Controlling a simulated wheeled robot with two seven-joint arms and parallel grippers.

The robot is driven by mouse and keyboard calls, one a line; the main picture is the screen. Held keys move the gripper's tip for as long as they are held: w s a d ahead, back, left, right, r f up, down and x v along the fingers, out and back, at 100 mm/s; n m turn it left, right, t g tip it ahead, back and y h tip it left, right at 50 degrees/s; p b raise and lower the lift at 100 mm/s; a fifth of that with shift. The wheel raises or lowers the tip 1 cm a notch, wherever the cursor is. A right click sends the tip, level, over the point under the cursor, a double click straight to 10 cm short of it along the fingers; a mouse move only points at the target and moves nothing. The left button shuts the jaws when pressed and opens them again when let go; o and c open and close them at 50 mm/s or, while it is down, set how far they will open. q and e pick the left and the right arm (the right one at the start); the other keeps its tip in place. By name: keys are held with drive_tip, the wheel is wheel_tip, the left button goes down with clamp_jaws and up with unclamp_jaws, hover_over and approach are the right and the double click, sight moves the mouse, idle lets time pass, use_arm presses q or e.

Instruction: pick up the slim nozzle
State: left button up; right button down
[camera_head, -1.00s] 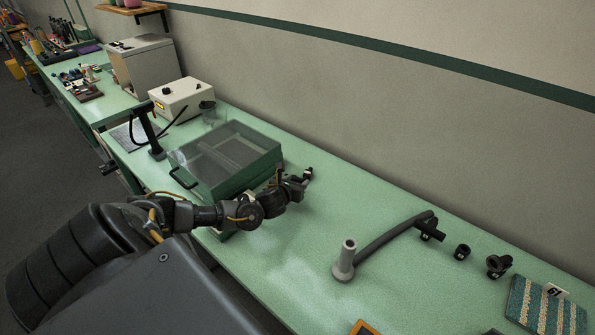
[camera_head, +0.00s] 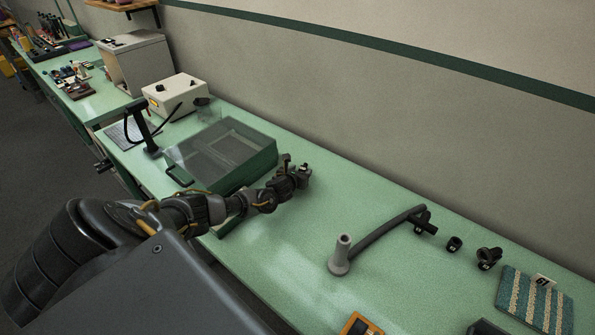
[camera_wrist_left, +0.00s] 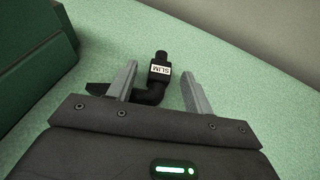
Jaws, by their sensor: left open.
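The slim nozzle (camera_wrist_left: 160,70) is a small black elbow-shaped piece with a white "SLIM" label, seen in the left wrist view. It lies on the green bench top (camera_wrist_left: 225,75), its labelled end between and slightly beyond my fingertips. My left gripper (camera_wrist_left: 158,74) is open, with one grey finger on each side of the nozzle and a visible gap to the right finger. Part of the nozzle's bent end is hidden behind the left finger. In the head view, my left gripper (camera_head: 292,173) is beside the green case, and the nozzle is mostly hidden there. My right gripper is not in view.
A green case with a clear lid (camera_head: 222,155) stands left of my gripper. The bench between is clear.

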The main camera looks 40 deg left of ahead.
use_arm(q)
drive_tip(key=shift+x, duration=1.25)
drive_tip(key=shift+c, duration=0.4)
drive_tip(key=c, duration=1)
